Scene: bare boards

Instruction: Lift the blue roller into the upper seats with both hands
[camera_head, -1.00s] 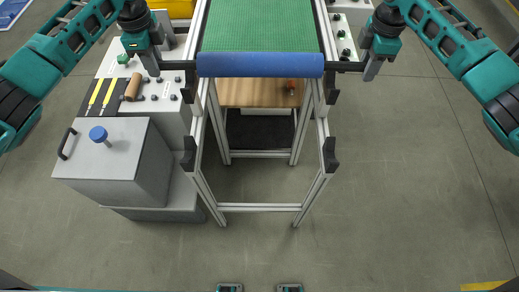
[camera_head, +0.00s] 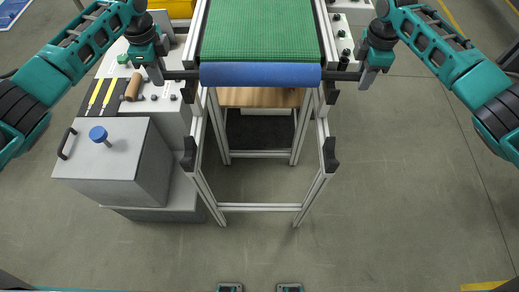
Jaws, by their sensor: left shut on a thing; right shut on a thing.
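The blue roller (camera_head: 260,74) lies level across the front of the frame, at the end of the green belt (camera_head: 260,35). Its dark shaft ends stick out past both sides. My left gripper (camera_head: 158,73) is shut on the left shaft end, and my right gripper (camera_head: 366,76) is shut on the right one. The black upper seats, left (camera_head: 190,90) and right (camera_head: 331,93), are right by the shaft; whether the shaft touches them I cannot tell. The lower seats, left (camera_head: 188,154) and right (camera_head: 329,154), are empty.
A grey box (camera_head: 110,160) with a blue knob (camera_head: 98,134) stands left of the frame. A panel (camera_head: 165,105) with a brown cylinder is behind it. A wooden board (camera_head: 260,97) shows below the roller. The floor (camera_head: 420,180) on the right is clear.

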